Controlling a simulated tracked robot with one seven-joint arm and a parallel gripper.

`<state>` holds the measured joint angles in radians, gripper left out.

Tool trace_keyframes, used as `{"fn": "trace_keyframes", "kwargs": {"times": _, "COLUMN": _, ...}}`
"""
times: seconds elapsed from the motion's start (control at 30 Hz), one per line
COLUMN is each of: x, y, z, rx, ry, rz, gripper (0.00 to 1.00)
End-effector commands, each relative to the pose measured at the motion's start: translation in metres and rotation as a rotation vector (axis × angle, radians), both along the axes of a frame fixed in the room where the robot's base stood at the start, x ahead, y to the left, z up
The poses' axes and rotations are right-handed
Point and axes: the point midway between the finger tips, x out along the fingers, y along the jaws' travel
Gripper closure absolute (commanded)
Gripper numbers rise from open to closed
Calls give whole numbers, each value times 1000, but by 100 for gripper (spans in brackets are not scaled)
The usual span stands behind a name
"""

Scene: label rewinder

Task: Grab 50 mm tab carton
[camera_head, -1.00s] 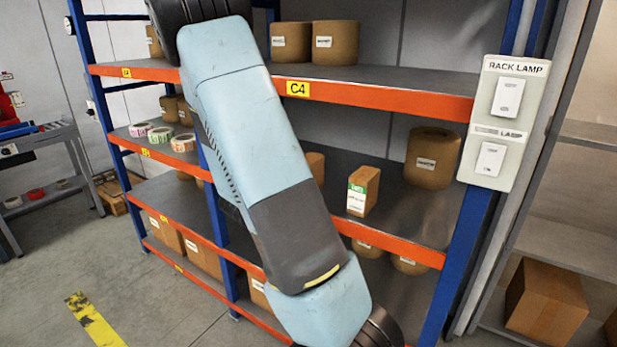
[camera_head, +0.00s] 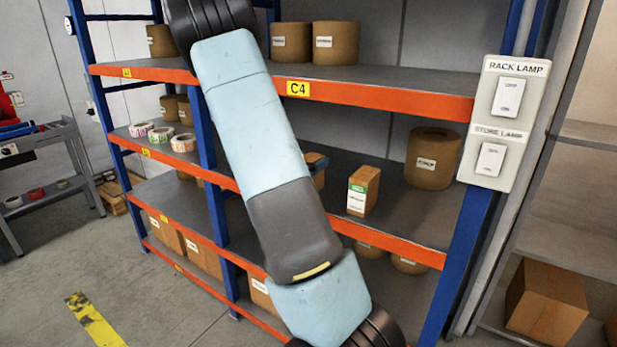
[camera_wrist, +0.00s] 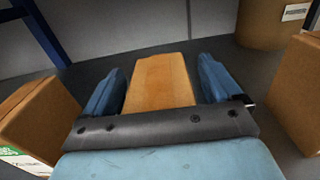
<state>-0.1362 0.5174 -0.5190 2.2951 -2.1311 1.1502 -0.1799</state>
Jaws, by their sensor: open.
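A brown carton (camera_wrist: 161,82) stands between the two blue fingers of my open gripper (camera_wrist: 162,72) in the wrist view. The fingers lie along its left and right sides, very close to it; I cannot tell whether they touch. No label shows on it there. In the head view, part of this carton (camera_head: 318,180) shows beside my arm, with a blue finger at its top. A second carton (camera_wrist: 18,125) with a green and white label stands on the left in the wrist view. A third carton (camera_wrist: 300,95) stands on the right; it appears to be the green-labelled one (camera_head: 363,190) in the head view.
The cartons stand on the middle shelf (camera_head: 400,212), below the C4 shelf (camera_head: 400,85). A large brown roll (camera_head: 432,160) stands at its right end. A blue post (camera_head: 462,255) with a lamp switch panel (camera_head: 503,122) is at the right. Neighbouring cartons leave limited side room.

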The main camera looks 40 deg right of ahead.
Motion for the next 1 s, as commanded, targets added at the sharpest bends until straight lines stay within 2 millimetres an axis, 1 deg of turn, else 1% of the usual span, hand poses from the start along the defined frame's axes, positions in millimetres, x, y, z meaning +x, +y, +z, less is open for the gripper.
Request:
{"fn": "trace_keyframes", "kwargs": {"times": 0.17, "x": 0, "y": 0, "z": 0, "rx": 0, "ry": 0, "rz": 0, "gripper": 8}}
{"fn": "trace_keyframes", "kwargs": {"times": 1.0, "x": 0, "y": 0, "z": 0, "rx": 1, "ry": 1, "rz": 0, "gripper": 89}}
